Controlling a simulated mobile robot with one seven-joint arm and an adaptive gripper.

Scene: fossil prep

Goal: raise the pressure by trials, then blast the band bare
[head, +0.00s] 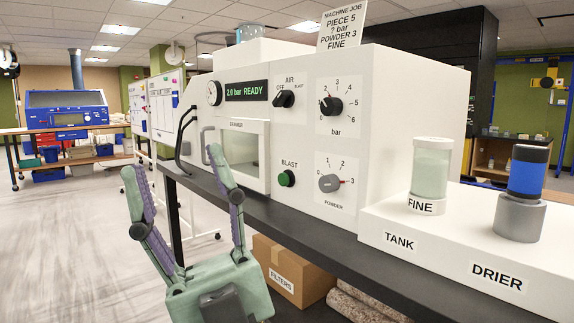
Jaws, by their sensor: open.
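The blasting machine (390,150) stands on a dark bench. Its display (246,91) reads "2.0 bar READY". The black bar knob (331,106) has its white mark toward the upper left, near 2. The green BLAST button (287,178) is below. The chamber door (239,155) looks shut; no piece or band is distinguishable inside. My gripper (174,165) is open and empty, left of the machine front.
A card (342,27) reads "MACHINE JOB PIECE 5, ? bar, POWDER 3, FINE". A FILTERS box (290,270) is under the bench (400,262). The floor at left is clear.

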